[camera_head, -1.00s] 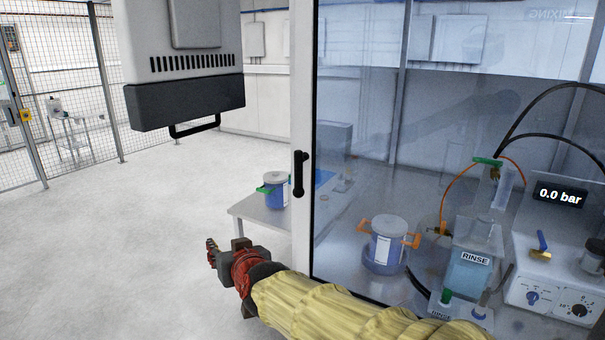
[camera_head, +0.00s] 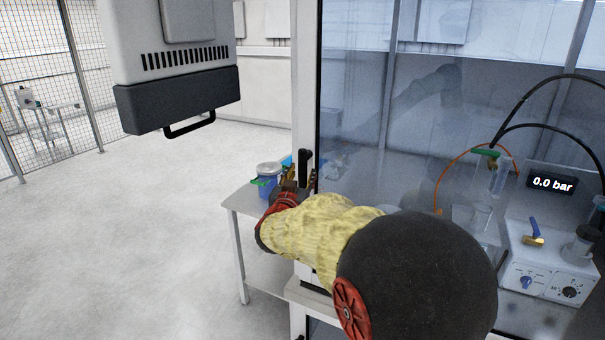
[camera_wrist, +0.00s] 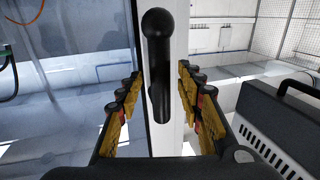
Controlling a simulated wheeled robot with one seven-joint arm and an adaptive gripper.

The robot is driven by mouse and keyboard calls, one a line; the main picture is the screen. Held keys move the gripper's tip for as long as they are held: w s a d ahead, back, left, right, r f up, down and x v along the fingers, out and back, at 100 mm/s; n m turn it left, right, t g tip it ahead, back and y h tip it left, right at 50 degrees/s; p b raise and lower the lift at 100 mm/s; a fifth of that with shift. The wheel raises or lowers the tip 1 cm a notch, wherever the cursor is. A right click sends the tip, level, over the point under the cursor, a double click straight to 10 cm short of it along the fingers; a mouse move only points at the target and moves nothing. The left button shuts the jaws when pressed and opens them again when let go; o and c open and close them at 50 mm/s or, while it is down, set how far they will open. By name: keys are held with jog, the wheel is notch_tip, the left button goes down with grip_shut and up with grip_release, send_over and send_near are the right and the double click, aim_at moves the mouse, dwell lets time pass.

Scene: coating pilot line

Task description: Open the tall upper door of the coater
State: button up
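The tall upper door (camera_head: 350,110) of the coater is a large glass panel with a white frame on its left side, and it looks shut. Its black upright handle (camera_head: 305,168) is on that frame. In the wrist view the handle (camera_wrist: 158,65) stands between the two yellow-padded fingers of my gripper (camera_wrist: 160,105). The fingers are apart, with a gap on each side of the handle. In the head view my gripper (camera_head: 298,188) is at the handle's lower part, partly hidden by my arm.
A grey and black wall-like unit (camera_head: 185,90) with a handle hangs to the left. A small table (camera_head: 240,205) with a blue-white container (camera_head: 268,178) stands beyond the door's left edge. Behind the glass are a control box with dials (camera_head: 548,280) and a 0.0 bar display (camera_head: 552,182). The floor at left is clear.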

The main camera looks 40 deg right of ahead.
jog(key=shift+x, duration=1.05)
jog(key=shift+c, duration=1.2)
grip_shut()
jog(key=shift+a, duration=0.1)
